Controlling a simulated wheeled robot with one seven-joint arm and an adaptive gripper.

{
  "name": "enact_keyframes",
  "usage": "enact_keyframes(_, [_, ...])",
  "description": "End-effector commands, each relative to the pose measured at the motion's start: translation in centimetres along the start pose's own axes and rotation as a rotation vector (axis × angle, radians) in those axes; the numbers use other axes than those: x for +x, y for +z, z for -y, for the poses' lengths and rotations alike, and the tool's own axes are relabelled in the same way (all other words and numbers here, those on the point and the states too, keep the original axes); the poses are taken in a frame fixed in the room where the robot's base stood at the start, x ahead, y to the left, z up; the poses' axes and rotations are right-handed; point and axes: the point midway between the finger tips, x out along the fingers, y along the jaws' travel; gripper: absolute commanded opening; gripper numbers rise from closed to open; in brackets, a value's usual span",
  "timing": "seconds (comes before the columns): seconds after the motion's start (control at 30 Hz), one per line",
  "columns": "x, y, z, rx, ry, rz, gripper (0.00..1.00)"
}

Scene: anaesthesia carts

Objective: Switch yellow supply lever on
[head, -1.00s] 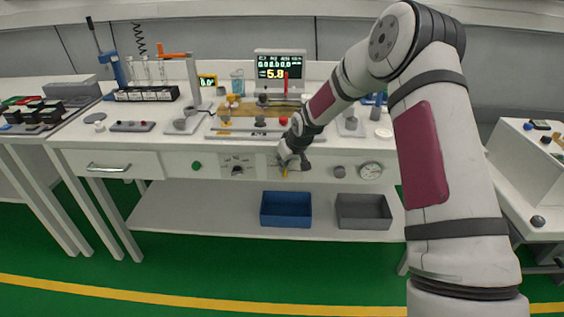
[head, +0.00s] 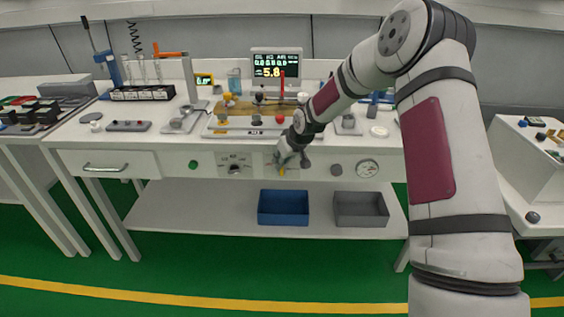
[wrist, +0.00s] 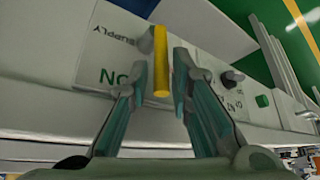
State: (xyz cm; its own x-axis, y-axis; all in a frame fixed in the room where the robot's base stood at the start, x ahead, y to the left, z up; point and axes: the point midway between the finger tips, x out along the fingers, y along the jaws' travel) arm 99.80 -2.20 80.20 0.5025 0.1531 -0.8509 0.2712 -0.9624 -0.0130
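The yellow supply lever (wrist: 161,62) stands out from a pale front panel marked SUPPLY in the wrist view. An ON label is on the panel beside the lever's left side there. My gripper (wrist: 160,67) is open, with one finger on each side of the lever and small gaps visible between. In the head view my gripper (head: 283,160) is at the bench's front panel, and only the lever's yellow tip (head: 282,173) shows below it. The rest of the lever is hidden there by my gripper.
On the same panel are a switch with a dark knob (head: 235,169), a green button (head: 193,165), a grey knob (head: 336,170) and a round gauge (head: 367,169). A blue bin (head: 283,222) and a grey bin (head: 361,223) stand on the shelf below.

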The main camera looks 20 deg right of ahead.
Motion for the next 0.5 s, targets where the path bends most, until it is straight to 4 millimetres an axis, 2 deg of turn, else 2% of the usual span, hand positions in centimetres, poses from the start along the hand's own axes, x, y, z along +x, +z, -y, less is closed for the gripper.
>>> enact_keyframes(0.3, [-6.2, -0.1, -0.1, 0.0, 0.003, -0.002, 0.2])
enact_keyframes(0.5, [-9.5, 0.1, -0.1, 0.001, 0.002, 0.0, 0.2])
